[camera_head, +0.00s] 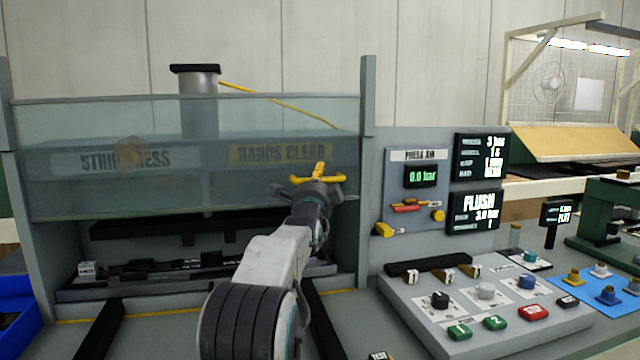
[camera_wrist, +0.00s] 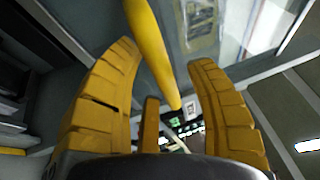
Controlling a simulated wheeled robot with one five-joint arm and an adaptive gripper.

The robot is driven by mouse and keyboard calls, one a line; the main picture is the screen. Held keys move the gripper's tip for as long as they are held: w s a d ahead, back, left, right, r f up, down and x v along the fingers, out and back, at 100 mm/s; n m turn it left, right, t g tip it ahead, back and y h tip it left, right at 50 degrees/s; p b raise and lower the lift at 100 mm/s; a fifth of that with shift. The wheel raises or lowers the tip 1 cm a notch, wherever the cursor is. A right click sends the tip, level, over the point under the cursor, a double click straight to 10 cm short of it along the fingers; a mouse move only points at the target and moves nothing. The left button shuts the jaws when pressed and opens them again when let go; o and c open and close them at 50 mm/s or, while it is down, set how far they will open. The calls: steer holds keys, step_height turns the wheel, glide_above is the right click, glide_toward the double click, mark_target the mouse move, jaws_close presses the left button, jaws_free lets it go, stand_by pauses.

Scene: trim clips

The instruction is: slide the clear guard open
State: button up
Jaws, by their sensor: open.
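The clear guard (camera_head: 200,115) is a see-through pane across the upper front of the grey press frame in the head view. The space below its lower edge is uncovered. My gripper (camera_head: 318,178) is in front of the guard's lower right part. In the wrist view my gripper (camera_wrist: 165,95) is open, with a yellow finger on each side. A yellow bar (camera_wrist: 150,45), apparently the guard's handle, runs between the fingers from the top. I cannot tell whether it touches either finger. In the head view, the yellow shapes at the gripper's tip cannot be told apart.
Grey posts (camera_head: 367,170) flank the guard. A gauge board (camera_head: 405,215) stands to the right, behind a button console (camera_head: 480,315). A blue bin (camera_head: 20,315) is at the left edge. Dark rails run along the bench front.

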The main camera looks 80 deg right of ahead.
steer(key=a+f, duration=0.2)
steer(key=a, duration=0.9)
steer(key=shift+a, duration=0.4)
steer(key=shift+w, duration=0.1)
stand_by(0.6)
